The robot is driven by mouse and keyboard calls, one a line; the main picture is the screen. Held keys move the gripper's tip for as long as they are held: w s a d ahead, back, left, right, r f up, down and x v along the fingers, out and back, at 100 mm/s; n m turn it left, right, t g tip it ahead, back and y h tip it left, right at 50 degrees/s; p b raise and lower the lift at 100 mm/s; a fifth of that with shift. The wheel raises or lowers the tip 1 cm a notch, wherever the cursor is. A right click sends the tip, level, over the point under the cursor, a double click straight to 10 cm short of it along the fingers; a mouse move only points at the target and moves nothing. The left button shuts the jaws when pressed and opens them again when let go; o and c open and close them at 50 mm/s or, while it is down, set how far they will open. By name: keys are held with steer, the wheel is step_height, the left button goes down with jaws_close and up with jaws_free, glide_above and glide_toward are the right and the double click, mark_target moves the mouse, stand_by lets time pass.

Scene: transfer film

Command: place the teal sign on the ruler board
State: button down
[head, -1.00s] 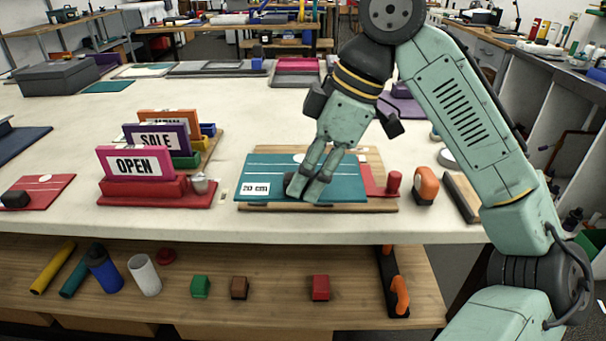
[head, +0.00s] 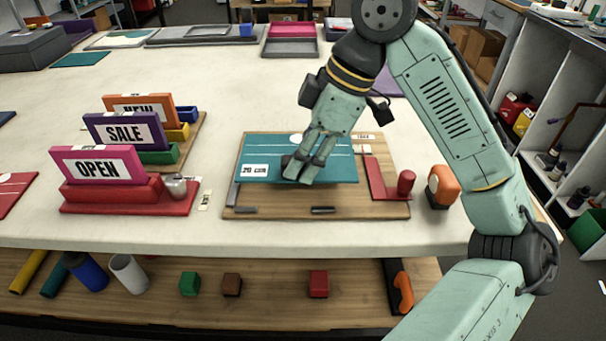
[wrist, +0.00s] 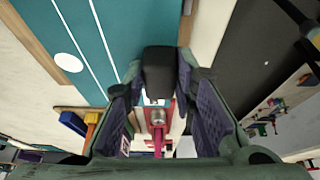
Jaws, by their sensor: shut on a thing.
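The teal sign (head: 262,150) is a flat teal panel with white lines, a white disc and a "20 cm" label. My gripper (head: 299,167) reaches down over its right half and is shut on a dark block-like grip (wrist: 158,72) that seems to belong to it. The sign appears to hover, level, just above the wooden ruler board (head: 375,208). In the wrist view the sign (wrist: 80,35) fills the upper left. The board's front strip is bare with dark pieces on it; its middle is hidden under the sign.
A red L-shaped piece (head: 377,180) with a red knob (head: 406,182) lies at the board's right side. An orange tool (head: 443,186) stands right of the board. OPEN (head: 97,168), SALE (head: 123,131) and NEW signs stand in racks at left.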

steer(key=shift+f, duration=2.45)
steer(key=shift+f, duration=0.15)
steer(key=c, duration=1.3)
jaws_free()
steer(key=v, duration=1.2)
